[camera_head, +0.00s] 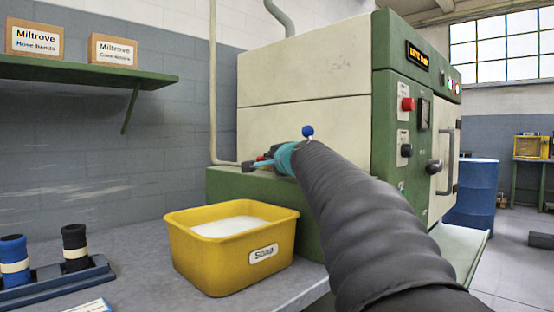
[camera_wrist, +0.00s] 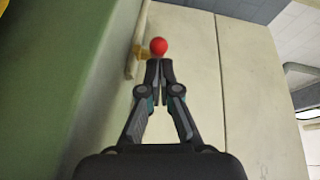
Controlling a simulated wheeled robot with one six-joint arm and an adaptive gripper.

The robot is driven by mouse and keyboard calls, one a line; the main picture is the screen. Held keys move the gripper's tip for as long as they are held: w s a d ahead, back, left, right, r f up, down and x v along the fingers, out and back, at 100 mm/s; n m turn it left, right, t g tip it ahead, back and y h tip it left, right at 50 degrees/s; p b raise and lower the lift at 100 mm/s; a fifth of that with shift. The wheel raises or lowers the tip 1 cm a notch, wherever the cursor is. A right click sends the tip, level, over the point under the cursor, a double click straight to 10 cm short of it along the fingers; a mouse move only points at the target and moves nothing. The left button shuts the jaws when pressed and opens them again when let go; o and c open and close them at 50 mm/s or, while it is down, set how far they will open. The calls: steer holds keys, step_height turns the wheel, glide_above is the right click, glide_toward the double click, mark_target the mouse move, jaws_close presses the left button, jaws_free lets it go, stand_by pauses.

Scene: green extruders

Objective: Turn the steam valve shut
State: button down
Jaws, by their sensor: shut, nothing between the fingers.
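A red ball knob (camera_wrist: 158,46) shows just beyond my fingertips in the wrist view, with a small brass-yellow fitting (camera_wrist: 140,52) on the pipe beside it. I take these as the steam valve's handle and body. My gripper (camera_wrist: 159,64) is shut and empty, its tips pointing at the knob; I cannot tell whether they touch it. In the head view a bit of red (camera_head: 261,157) shows by the gripper's end, at the machine's left side, where the pale pipe (camera_head: 213,90) comes in. My arm hides most of the gripper and the valve there.
A blue ball knob (camera_head: 307,131) stands just above my arm. The cream and green machine (camera_head: 300,60) fills the middle. A yellow bin (camera_head: 215,265) of white material stands on the bench below my arm. A spool rack (camera_head: 60,285) is at lower left, a green shelf (camera_head: 80,72) above.

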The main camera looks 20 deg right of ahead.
steer(key=shift+w+a, duration=0.2)
steer(key=shift+a, duration=0.3)
steer(key=shift+w+a, duration=0.2)
steer(key=shift+a, duration=0.3)
steer(key=shift+w+a+r+p, duration=0.1)
steer(key=shift+w+a+p, duration=0.4)
steer(key=shift+w+a, duration=0.4)
steer(key=shift+a, duration=0.15)
